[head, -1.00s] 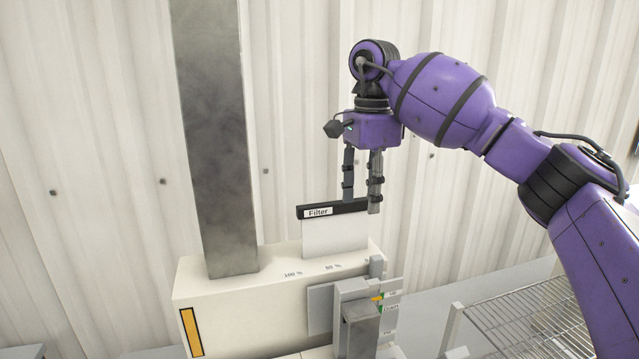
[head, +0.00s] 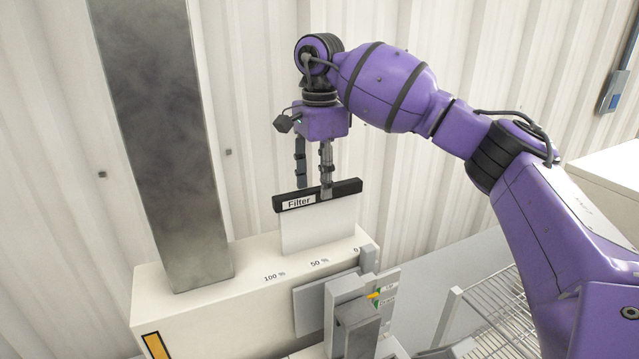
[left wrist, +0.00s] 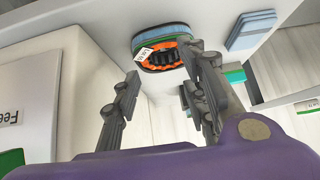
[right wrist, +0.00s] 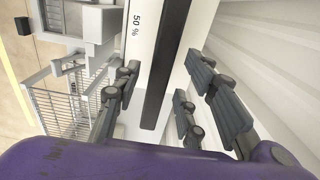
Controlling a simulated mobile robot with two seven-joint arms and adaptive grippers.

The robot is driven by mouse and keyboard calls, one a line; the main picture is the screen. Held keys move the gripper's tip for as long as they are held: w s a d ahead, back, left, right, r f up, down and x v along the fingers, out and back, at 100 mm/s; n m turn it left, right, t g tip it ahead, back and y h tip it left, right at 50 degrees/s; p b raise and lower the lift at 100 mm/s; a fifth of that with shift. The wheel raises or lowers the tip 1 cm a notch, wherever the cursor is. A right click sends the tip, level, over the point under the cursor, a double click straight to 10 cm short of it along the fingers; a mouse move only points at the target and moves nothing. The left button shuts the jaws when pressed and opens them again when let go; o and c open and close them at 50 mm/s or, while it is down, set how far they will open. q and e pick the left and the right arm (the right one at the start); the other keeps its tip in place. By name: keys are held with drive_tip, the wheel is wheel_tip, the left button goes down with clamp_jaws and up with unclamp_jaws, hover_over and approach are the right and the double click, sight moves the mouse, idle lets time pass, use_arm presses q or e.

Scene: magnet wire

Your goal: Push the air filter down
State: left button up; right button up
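The air filter is a white upright panel (head: 318,225) with a black top bar (head: 347,188) labelled "Filter". It stands partly out of the top of a cream housing (head: 190,310). My right gripper (head: 313,190) points down at the bar, one finger overlapping its front and the other behind it. In the right wrist view the black bar (right wrist: 165,75) runs between the spread fingers (right wrist: 160,100), with a gap visible on both sides. My left gripper (left wrist: 160,90) is open and empty in the left wrist view; it is out of the head view.
A tall grey metal duct (head: 165,150) rises from the housing left of the filter. Grey brackets and a lever (head: 355,315) are at the housing's front. A wire rack (head: 490,310) stands at right. An orange-and-blue round part (left wrist: 160,50) is beyond my left fingers.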

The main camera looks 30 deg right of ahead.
drive_tip(key=shift+f, duration=0.6)
clamp_jaws()
